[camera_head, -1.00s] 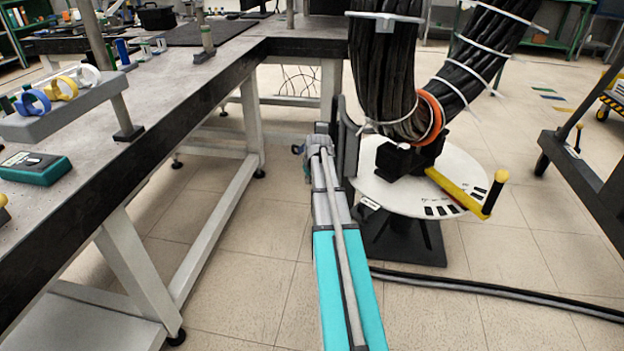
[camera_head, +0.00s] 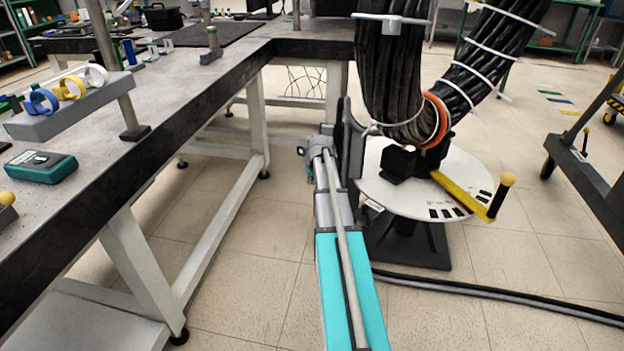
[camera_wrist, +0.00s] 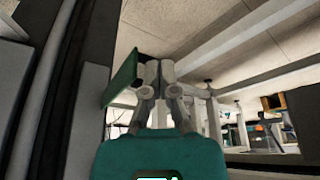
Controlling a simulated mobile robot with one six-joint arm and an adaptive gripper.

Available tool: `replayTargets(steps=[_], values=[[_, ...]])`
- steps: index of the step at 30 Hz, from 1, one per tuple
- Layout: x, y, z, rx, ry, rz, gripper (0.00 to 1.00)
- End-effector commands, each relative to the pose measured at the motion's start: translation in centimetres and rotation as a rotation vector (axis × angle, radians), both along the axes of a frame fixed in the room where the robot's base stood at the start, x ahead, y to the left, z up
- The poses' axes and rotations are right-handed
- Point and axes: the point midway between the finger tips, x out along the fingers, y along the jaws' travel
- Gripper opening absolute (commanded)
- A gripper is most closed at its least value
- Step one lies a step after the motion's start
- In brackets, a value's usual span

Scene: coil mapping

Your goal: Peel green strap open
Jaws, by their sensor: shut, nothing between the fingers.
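In the wrist view a flat green strip (camera_wrist: 121,78), which looks like the green strap, stands out beside a dark upright surface. My gripper (camera_wrist: 155,72) is just right of it, with its fingertips close together and nothing seen between them. I cannot tell whether the fingers touch the strip. In the head view my arm reaches toward the black cable bundle (camera_head: 390,75), and my gripper and the green strip are not distinguishable there. The bundle bends in a U above a round white plate (camera_head: 385,190), with pale ties and an orange ring (camera_head: 437,118) around it.
A long grey workbench (camera_head: 170,105) runs along the left, with strap rolls (camera_head: 72,87) and a teal-and-black device (camera_head: 40,167) on it. A yellow handle (camera_head: 462,193) sticks out from the plate. A dark cable (camera_head: 500,293) crosses the floor. Open floor lies between bench and plate.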

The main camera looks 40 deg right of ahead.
Motion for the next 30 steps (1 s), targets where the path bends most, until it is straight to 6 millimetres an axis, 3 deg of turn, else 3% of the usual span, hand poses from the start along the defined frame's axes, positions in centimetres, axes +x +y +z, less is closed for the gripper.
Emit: replayTargets(steps=[23,30], values=[[-0.8,-0.5,0.0,-0.001,-0.001,0.000,0.00],[-2.1,0.1,0.1,-0.001,-0.001,0.002,0.00]])
